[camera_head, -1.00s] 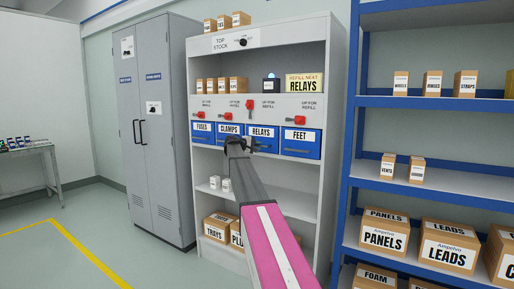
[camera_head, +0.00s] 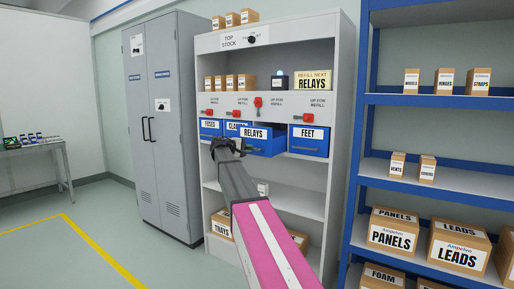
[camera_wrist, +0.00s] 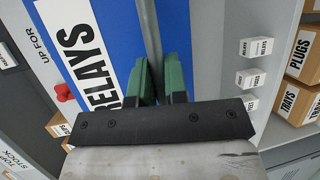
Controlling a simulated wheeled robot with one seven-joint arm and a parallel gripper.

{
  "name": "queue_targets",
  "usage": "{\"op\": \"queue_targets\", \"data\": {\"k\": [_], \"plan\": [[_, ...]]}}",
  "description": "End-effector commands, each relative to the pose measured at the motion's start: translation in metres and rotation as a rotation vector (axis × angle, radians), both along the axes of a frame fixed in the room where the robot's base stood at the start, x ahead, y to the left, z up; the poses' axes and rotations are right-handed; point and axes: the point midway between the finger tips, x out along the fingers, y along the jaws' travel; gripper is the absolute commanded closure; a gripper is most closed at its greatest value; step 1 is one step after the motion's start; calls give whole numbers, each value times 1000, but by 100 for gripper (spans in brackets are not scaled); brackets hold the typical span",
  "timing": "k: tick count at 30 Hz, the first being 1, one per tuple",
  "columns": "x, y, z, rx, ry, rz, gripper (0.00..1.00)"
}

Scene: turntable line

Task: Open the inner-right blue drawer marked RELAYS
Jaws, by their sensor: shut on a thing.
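The blue RELAYS drawer (camera_head: 272,145) is the inner-right one in the drawer row of the grey cabinet. It stands out in front of the FEET drawer (camera_head: 309,146) and partly covers the CLAMPS drawer (camera_head: 233,126). My gripper (camera_head: 238,148) is at its front. In the wrist view, the green fingers (camera_wrist: 160,80) are shut on the drawer's grey bar handle (camera_wrist: 150,35), beside the RELAYS label (camera_wrist: 88,55). The drawer's inside cannot be made out. The red lever (camera_head: 258,103) above RELAYS points up.
The FOSES-looking left drawer (camera_head: 210,129) and FEET appear shut. Other red levers (camera_head: 298,114) lie sideways. A "REFILL NEXT RELAYS" sign (camera_head: 313,80) and small boxes (camera_head: 231,82) stand on the shelf above. Blue racking (camera_head: 352,150) stands close on the right. Open floor lies left.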

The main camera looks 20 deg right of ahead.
Motion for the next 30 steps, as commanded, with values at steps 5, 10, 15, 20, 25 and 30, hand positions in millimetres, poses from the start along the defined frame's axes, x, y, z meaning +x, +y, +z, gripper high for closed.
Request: {"op": "queue_targets", "data": {"k": [5, 10, 15, 20, 25, 30], "plan": [[-27, 32, 0, 0, -2, 2, 100], [-39, 49, 0, -1, -1, 1, 100], [-43, 55, 0, 0, 0, 0, 100], [-43, 56, 0, 0, 0, 0, 100], [-43, 56, 0, 0, 0, 0, 100], [-43, 56, 0, 0, 0, 0, 62]]}}
